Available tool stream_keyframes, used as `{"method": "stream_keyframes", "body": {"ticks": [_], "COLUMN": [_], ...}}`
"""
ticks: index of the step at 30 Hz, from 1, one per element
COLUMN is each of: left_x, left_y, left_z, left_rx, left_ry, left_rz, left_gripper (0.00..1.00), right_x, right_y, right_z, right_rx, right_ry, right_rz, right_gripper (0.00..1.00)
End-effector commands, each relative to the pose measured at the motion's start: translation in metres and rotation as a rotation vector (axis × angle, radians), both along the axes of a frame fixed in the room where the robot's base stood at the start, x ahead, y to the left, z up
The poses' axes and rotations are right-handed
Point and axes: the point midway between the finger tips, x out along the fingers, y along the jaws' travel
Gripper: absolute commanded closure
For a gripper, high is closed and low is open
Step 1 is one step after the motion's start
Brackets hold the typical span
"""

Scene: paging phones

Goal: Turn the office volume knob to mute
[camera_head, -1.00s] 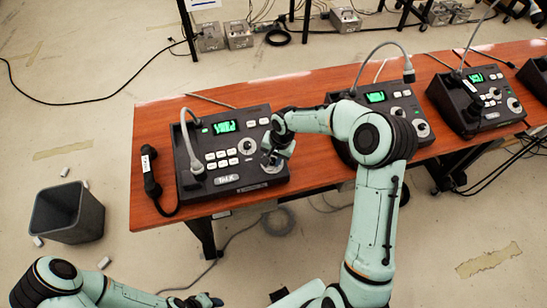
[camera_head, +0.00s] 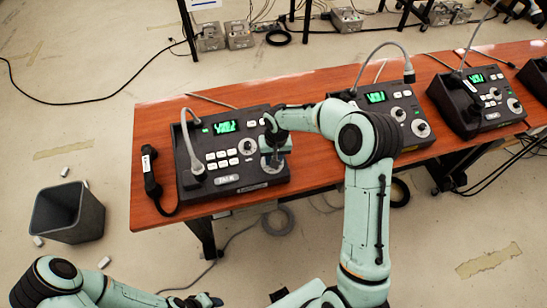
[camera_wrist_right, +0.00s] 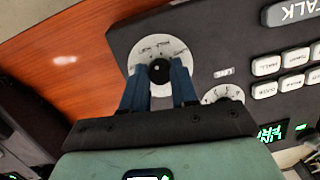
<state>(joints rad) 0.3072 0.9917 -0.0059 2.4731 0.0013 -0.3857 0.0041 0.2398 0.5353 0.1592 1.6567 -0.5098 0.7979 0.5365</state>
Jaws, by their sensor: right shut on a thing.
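The leftmost paging phone (camera_head: 222,183) is a dark console on the wooden table, with a green display (camera_head: 225,127), white buttons and round white dials. My right gripper (camera_head: 272,160) is over its lower right dial. In the right wrist view, the blue fingers (camera_wrist_right: 159,75) are shut on a black knob (camera_wrist_right: 158,70) at the centre of a white dial (camera_wrist_right: 150,45). A smaller white dial (camera_wrist_right: 225,95) is beside it, apart from the fingers. The dial lettering is too small to read. My left gripper (camera_head: 205,300) is at the bottom edge, away from the table, its jaws unclear.
A black handset (camera_head: 151,175) is at the phone's left side, and a grey gooseneck microphone (camera_head: 187,140) rises from the phone. A second phone (camera_head: 385,110) and a third phone (camera_head: 480,100) stand to the right. A grey bin (camera_head: 68,212) is on the floor.

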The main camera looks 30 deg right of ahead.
Motion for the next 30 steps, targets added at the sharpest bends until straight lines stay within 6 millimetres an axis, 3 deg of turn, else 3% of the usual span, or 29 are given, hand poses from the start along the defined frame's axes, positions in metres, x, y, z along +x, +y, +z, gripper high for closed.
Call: {"method": "stream_keyframes", "body": {"ticks": [18,30], "left_x": [-0.0029,-0.0054], "left_y": [0.0,0.0], "left_z": [-0.0035,-0.0069], "left_rx": [0.0,0.0], "left_ry": [0.003,0.007], "left_rz": [0.0,0.0], "left_gripper": [0.57,0.57], "right_x": [0.0017,0.0014], "right_y": [0.0028,0.0038], "right_z": [0.0008,0.0008], "right_rx": [-0.145,-0.21], "right_ry": [0.031,0.046], "right_rz": [0.56,0.817], "right_gripper": [1.0,1.0]}}
